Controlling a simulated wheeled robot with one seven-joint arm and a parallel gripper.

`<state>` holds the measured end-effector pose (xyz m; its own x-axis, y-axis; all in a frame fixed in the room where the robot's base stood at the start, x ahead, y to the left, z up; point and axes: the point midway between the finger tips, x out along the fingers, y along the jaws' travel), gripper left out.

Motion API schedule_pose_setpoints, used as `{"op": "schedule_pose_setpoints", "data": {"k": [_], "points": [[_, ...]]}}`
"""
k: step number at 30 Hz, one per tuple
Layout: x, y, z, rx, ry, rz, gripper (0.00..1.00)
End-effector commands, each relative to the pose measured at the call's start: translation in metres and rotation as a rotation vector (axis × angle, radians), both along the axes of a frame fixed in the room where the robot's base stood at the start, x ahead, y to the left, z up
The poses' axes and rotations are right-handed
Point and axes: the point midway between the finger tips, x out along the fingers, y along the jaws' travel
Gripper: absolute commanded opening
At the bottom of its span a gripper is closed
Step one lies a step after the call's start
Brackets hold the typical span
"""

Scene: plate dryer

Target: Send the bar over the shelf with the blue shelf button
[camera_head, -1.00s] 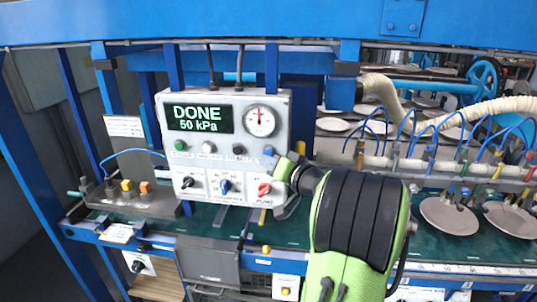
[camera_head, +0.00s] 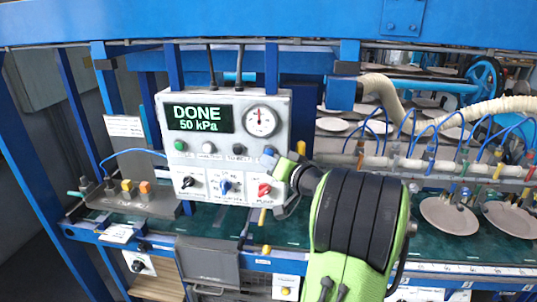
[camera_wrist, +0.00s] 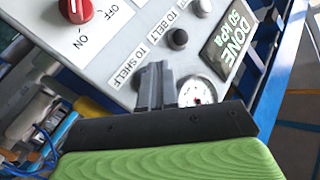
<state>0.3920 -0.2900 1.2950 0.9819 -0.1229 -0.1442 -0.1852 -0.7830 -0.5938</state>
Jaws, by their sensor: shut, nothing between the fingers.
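The blue shelf button (camera_head: 268,150) is at the right end of the button row on the grey control box (camera_head: 185,100). My gripper (camera_head: 284,162) is shut and empty at the box's right side, its tip close to the blue button. In the wrist view my shut fingers (camera_wrist: 157,80) point at the panel beside the "TO SHELF" label and hide most of the spot there. I cannot tell if they touch the button. A pale bar (camera_head: 430,165) with blue hoses and coloured fittings hangs at the right, above plates. The display (camera_head: 200,119) reads "DONE 50 kPa".
A round gauge (camera_head: 262,121) sits beside the display. Below the buttons are a black knob (camera_head: 188,183), a blue knob (camera_head: 225,187) and a red knob (camera_head: 264,190). Plates (camera_head: 448,216) lie on the green surface at right. A blue beam (camera_head: 200,22) crosses overhead.

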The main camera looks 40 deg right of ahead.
Motion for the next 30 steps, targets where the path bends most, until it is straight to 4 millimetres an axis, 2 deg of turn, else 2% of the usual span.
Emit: {"op": "schedule_pose_setpoints", "data": {"k": [30], "points": [[0.0058, -0.0075, 0.0001, 0.000, 0.000, 0.000, 0.00]]}}
